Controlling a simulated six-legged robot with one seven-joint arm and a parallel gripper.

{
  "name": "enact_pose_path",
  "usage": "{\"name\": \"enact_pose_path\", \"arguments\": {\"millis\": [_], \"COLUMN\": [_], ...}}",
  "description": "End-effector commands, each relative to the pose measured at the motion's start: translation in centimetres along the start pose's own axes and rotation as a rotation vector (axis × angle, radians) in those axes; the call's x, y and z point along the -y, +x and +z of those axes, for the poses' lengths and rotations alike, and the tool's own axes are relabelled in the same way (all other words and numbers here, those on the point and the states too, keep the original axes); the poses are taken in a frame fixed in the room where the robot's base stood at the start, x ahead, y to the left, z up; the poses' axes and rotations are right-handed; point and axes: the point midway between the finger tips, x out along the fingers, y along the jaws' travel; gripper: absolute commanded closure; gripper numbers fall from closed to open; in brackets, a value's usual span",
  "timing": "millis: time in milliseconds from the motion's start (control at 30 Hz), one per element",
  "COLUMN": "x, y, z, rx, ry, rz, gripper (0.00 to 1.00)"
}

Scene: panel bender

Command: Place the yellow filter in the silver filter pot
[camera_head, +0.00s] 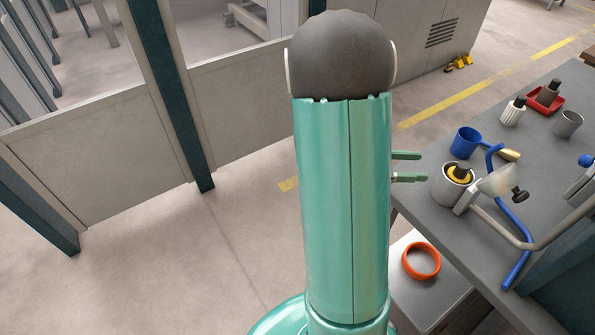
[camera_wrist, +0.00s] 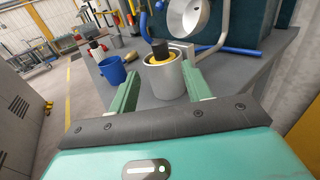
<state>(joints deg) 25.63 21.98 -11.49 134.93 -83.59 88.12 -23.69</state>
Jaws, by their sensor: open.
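The yellow filter (camera_head: 459,173) sits inside the silver filter pot (camera_head: 448,193) near the left edge of the grey table, with its black knob upright above the rim. In the wrist view the yellow filter (camera_wrist: 159,60) shows its upper part within the pot (camera_wrist: 170,82); its lower part is hidden by the pot wall. My gripper (camera_head: 416,166) is open and empty, to the left of the pot in the head view. In the wrist view my gripper (camera_wrist: 160,80) has its fingers spread, with the pot between and beyond them, apparently apart from it.
A blue cup (camera_head: 464,144) and a gold-coloured piece (camera_head: 509,155) stand behind the pot. A metal arm with a blue tube (camera_head: 516,270) lies close on its right. A red tray (camera_head: 545,104), a white ribbed filter (camera_head: 512,115) and a grey cup (camera_head: 568,124) are farther back. An orange ring (camera_head: 421,275) lies lower, in front.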

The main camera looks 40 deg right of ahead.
Motion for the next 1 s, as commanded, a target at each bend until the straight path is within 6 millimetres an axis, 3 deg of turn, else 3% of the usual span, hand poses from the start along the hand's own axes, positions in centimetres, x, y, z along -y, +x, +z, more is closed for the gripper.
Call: {"name": "enact_pose_path", "arguments": {"millis": [133,267,467,667,900,1000], "x": [0.5,1.9,4.8,7.8,12.4,14.5], "y": [-1.0,-3.7,-10.5,-18.6,-28.6,-31.9], "z": [0.4,0.9,1.3,2.3,6.0,8.0], "rx": [-0.057,-0.22,-0.597,-1.009,-1.53,-1.719], "ry": [0.055,0.192,0.456,0.669,0.832,0.858], "rz": [-0.012,-0.049,-0.126,-0.212,-0.353,-0.422], "gripper": [0.51,0.51,0.51,0.51,0.51,0.51]}}
